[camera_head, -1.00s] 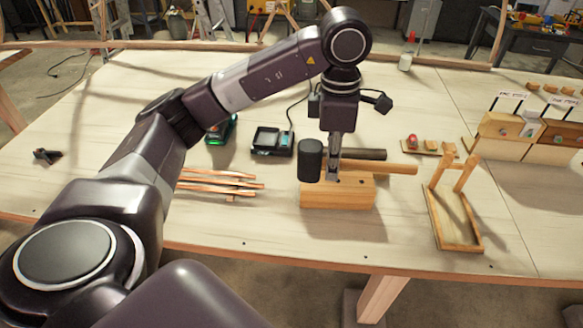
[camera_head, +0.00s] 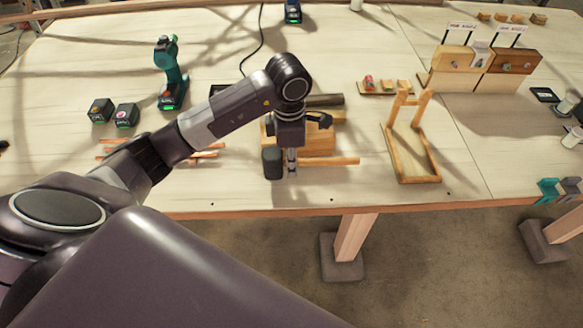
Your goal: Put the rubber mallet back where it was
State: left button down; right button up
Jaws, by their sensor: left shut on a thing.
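The rubber mallet has a black head (camera_head: 271,162) and a light wooden handle (camera_head: 332,161) pointing right. My left gripper (camera_head: 291,166) points down and is shut on the handle close to the head. The mallet is level, in front of the wooden block (camera_head: 318,140) and near the table's front edge. I cannot tell whether it touches the tabletop. The wooden stand (camera_head: 421,168) with two uprights is empty, to the right of the mallet. My right gripper is not in view.
A dark cylinder (camera_head: 327,100) lies at the block's back. Copper-coloured laths (camera_head: 205,154) lie left, partly behind my arm. A teal drill (camera_head: 172,78) and two batteries (camera_head: 125,115) stand farther back. Wooden boxes (camera_head: 455,66) stand back right. The table front (camera_head: 300,206) is clear.

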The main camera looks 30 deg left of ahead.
aim_at(292, 180)
pick_arm(q)
notch_tip(292, 180, down, 3)
jog(key=shift+r, duration=0.1)
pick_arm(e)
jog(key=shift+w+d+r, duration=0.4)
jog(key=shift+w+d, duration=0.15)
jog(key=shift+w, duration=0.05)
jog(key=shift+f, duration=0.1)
pick_arm(q)
jog(key=shift+f, duration=0.2)
jog(key=c, duration=2)
grip_release()
jog(key=shift+o, duration=0.2)
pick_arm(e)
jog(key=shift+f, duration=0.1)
pick_arm(q)
jog(key=shift+r, duration=0.15)
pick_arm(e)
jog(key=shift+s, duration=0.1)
